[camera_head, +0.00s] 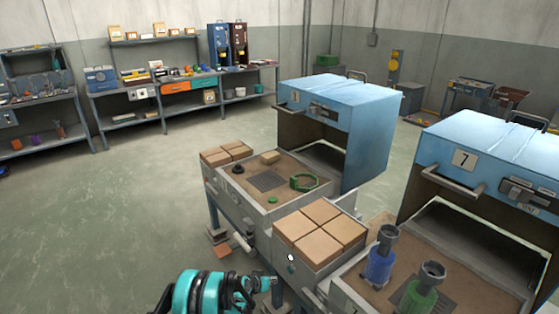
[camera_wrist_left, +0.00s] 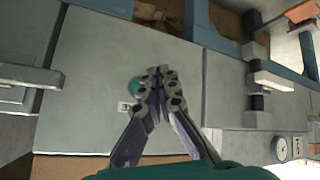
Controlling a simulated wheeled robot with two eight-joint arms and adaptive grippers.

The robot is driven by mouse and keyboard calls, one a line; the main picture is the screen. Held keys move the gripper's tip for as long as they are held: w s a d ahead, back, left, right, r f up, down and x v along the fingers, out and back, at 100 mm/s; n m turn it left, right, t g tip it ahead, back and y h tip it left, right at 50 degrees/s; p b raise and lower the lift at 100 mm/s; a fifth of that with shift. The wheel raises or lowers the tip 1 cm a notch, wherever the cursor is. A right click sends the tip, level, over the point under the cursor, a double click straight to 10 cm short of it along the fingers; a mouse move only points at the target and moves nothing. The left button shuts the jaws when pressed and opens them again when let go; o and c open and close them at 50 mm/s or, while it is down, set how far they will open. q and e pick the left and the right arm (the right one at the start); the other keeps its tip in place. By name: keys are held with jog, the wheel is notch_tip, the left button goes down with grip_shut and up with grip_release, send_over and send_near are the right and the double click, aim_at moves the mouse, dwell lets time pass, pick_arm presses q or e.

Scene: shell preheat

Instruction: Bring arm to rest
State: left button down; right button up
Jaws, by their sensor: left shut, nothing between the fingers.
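My left arm, teal and black, comes in at the bottom of the head view, and its gripper (camera_head: 268,283) is small and partly hidden there. In the left wrist view the gripper (camera_wrist_left: 158,80) shows clearly: its two fingers meet at the tips, with nothing between them. In the head view the gripper is low, in front of the near bench. My right gripper is in neither view.
Two blue-hooded stations (camera_head: 345,105) stand with hoods raised. Tan blocks (camera_head: 320,232) sit on the bench between them. Blue (camera_head: 379,262) and green (camera_head: 417,297) cylindrical parts stand on the right station. Shelves (camera_head: 125,115) line the back wall. The floor at left is clear.

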pick_arm(q)
jog(key=s+a+r+y, duration=0.1)
jog(key=s+a+r, duration=0.2)
jog(key=r, duration=0.6)
jog(key=s+a+r+n+y, duration=0.1)
jog(key=s+a+r, duration=0.15)
jog(key=r, duration=0.65)
jog(key=s+a+r+y, duration=0.15)
jog(key=s+r, duration=0.25)
jog(key=r, duration=0.6)
jog(key=s+a+r+n, duration=0.1)
jog(key=s+a+r, duration=0.15)
jog(key=s, duration=0.35)
jog(key=s+a+r, duration=0.2)
jog(key=s+r, duration=0.2)
jog(key=s, duration=0.3)
jog(key=s+a+y, duration=0.1)
jog(key=s+a, duration=0.1)
jog(key=s, duration=0.6)
jog(key=s+a+n+y, duration=0.1)
jog(key=s+a, duration=0.1)
jog(key=s, duration=0.6)
jog(key=shift+a+f, duration=0.3)
jog(key=shift+a, duration=0.05)
jog(key=shift+d, duration=0.1)
